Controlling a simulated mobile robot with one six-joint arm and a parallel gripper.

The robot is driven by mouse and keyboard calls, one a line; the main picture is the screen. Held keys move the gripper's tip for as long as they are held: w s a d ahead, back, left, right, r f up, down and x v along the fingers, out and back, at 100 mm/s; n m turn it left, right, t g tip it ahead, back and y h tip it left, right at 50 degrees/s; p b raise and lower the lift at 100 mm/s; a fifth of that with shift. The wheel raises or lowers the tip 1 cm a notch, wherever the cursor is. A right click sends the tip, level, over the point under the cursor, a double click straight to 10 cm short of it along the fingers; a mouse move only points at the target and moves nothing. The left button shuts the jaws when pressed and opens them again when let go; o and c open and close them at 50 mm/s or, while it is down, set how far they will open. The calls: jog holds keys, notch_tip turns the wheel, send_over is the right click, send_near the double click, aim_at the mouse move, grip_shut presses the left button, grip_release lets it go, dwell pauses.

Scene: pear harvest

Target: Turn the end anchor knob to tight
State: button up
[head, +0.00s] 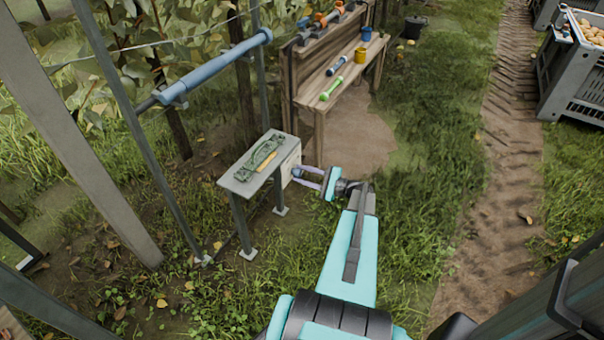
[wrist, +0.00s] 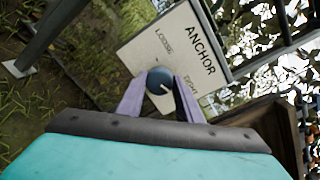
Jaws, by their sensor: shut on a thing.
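The anchor knob (wrist: 160,77) is a round dark blue knob with a short white mark, on a pale panel (wrist: 205,72) printed ANCHOR, LOOSE and TIGHT. The white mark sits at the knob's lower right, on the side of the TIGHT label. My gripper (wrist: 162,88) has its two lilac fingers on either side of the knob and is shut on it. In the head view my gripper (head: 299,177) reaches from the right to the panel on the end of a small grey stand (head: 238,177); the knob is too small to make out there.
A green tool with a yellow part (head: 262,160) lies on the stand's top. A wooden bench (head: 370,68) with tools and cups stands behind. A blue roller (head: 215,66) on posts is at left. Grass and a dirt track (head: 495,190) lie open to the right.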

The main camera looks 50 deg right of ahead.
jog(key=shift+s+a+f, duration=0.1)
jog(key=shift+a, duration=0.1)
jog(key=o, duration=1)
jog(key=shift+o, duration=0.2)
jog(key=shift+d, duration=0.1)
jog(key=shift+d, duration=0.1)
jog(key=p+v, duration=0.1)
jog(key=v, duration=1.2)
jog(key=shift+s+p, duration=0.3)
jog(key=shift+s, duration=0.1)
jog(key=shift+w, duration=0.1)
